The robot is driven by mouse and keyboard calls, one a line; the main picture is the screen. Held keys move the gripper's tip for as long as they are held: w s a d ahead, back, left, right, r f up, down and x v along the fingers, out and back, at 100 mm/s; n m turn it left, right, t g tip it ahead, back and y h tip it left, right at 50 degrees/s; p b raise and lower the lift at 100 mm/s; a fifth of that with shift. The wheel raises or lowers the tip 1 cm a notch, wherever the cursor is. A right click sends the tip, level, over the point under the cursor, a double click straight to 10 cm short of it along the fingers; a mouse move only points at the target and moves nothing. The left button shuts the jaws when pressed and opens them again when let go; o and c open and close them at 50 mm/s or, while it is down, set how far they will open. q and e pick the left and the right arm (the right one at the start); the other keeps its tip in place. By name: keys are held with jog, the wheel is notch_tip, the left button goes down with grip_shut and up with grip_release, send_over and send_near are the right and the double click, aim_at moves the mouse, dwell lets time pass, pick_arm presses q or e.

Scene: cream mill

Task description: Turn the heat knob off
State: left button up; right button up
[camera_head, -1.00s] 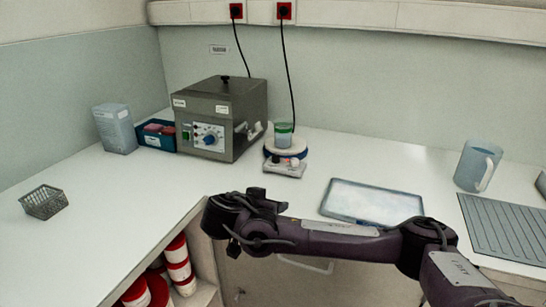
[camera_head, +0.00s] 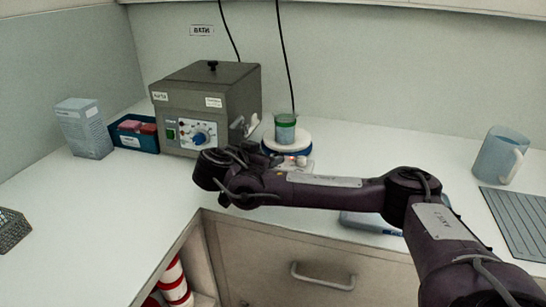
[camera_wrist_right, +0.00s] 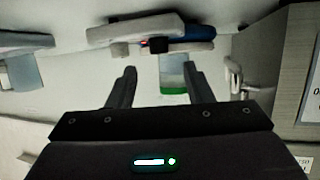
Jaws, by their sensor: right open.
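A small hotplate (camera_head: 302,144) with a white round top, a blue ring and a pale control front stands on the counter. Its front shows a tiny red light and a small pale knob (camera_head: 301,161); the lower front is partly hidden by my right arm. A clear beaker (camera_head: 285,130) with a green band stands on the hotplate. My right gripper (camera_head: 222,172) is in front of and left of the hotplate, apart from it. In the right wrist view, upside down, the open, empty fingers (camera_wrist_right: 160,74) frame the beaker (camera_wrist_right: 173,72) and hotplate (camera_wrist_right: 135,29) beyond.
A grey box-shaped device (camera_head: 208,100) with a blue dial stands left of the hotplate, close behind my gripper. A blue bin (camera_head: 136,137) and pale carton (camera_head: 84,128) are farther left. A jug (camera_head: 500,154) and ribbed mat (camera_head: 515,215) are at right.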

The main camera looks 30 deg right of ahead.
aim_at(276, 155)
jog(key=p+x, duration=0.1)
jog(key=x, duration=0.4)
jog(key=shift+d, duration=0.1)
pick_arm(q)
jog(key=shift+s+f, duration=0.1)
jog(key=shift+s, duration=0.1)
pick_arm(e)
jog(key=shift+w+d+f, duration=0.1)
jog(key=shift+d+f, duration=0.05)
jog(key=shift+d, duration=0.2)
jog(key=shift+c, duration=0.5)
jog(key=c, duration=0.9)
pick_arm(q)
jog(key=shift+w, duration=0.1)
